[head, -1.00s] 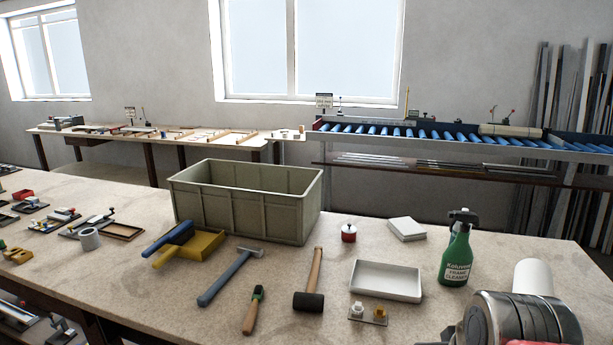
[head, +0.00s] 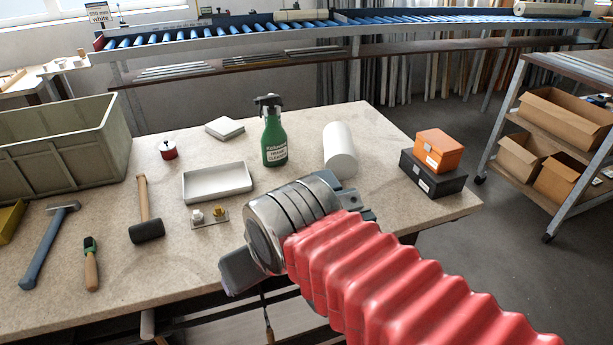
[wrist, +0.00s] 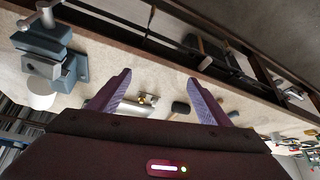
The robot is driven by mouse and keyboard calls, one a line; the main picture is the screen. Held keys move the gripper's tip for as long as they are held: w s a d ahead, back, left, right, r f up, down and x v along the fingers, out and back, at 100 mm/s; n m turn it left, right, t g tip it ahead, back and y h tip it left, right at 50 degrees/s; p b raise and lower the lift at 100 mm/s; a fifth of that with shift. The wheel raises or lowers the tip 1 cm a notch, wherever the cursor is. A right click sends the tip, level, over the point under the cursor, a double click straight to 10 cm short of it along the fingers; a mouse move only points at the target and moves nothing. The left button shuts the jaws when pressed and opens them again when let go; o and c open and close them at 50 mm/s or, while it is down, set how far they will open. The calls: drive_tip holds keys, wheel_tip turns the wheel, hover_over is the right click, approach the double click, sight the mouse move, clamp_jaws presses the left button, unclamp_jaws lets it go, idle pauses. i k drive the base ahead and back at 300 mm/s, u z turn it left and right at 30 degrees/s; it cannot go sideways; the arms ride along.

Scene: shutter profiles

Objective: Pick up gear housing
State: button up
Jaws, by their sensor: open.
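A small plate with a white piece and a brass-coloured piece (head: 210,217) lies on the bench in front of the white tray. I cannot tell for sure whether one of these pieces is the gear housing. The brass piece (wrist: 142,98) also shows between my fingers in the wrist view, some way off. My gripper (wrist: 160,78) is open, with two purple fingers apart and nothing between them. In the head view my arm reaches over the bench's front edge, and the fingers cannot be made out.
A white tray (head: 217,182), mallet (head: 147,228), spray bottle (head: 273,138), white roll (head: 340,150) and orange box (head: 438,150) stand or lie on the bench. A grey-blue vise (wrist: 50,62) shows at left in the wrist view. A grey-green crate (head: 70,150) stands at left.

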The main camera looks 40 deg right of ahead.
sight(351, 201)
drive_tip(key=u, duration=0.05)
drive_tip(key=k, duration=0.5)
drive_tip(key=z, duration=0.65)
drive_tip(key=i, duration=0.45)
drive_tip(key=z, duration=0.6)
